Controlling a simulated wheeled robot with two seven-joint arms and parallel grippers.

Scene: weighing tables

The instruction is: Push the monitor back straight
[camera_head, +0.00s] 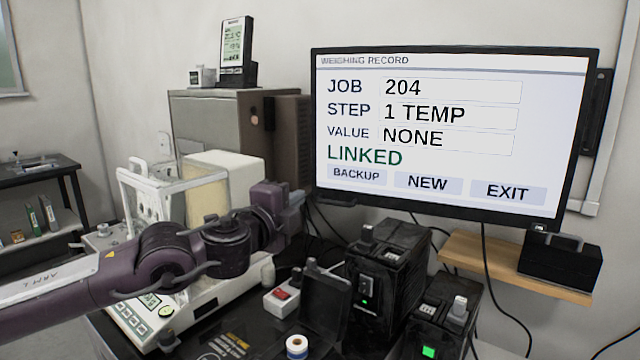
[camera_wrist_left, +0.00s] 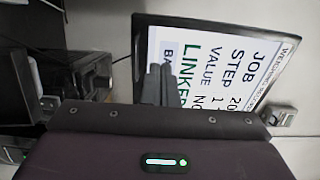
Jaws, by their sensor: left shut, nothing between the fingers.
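The monitor (camera_head: 450,210) has a black frame and a lit screen reading WEIGHING RECORD, JOB 204, LINKED. It is at the upper right of the head view. Its right side looks larger than its left, so it appears turned at an angle to the wall. It also shows rotated in the left wrist view (camera_wrist_left: 215,60). My left gripper (camera_head: 299,196) is by the monitor's lower left corner. Its fingers are together and empty in the wrist view (camera_wrist_left: 157,84), overlapping the monitor's frame; I cannot tell if they touch it. My right gripper is not in view.
A dark wall bracket (camera_head: 598,112) shows behind the monitor's right edge. A wooden shelf (camera_head: 480,262) with a black box (camera_head: 560,268) is below it. Black devices (camera_head: 385,272) and cables stand under the screen. A balance (camera_head: 205,215) is behind my left arm; a cabinet (camera_head: 215,125) stands behind.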

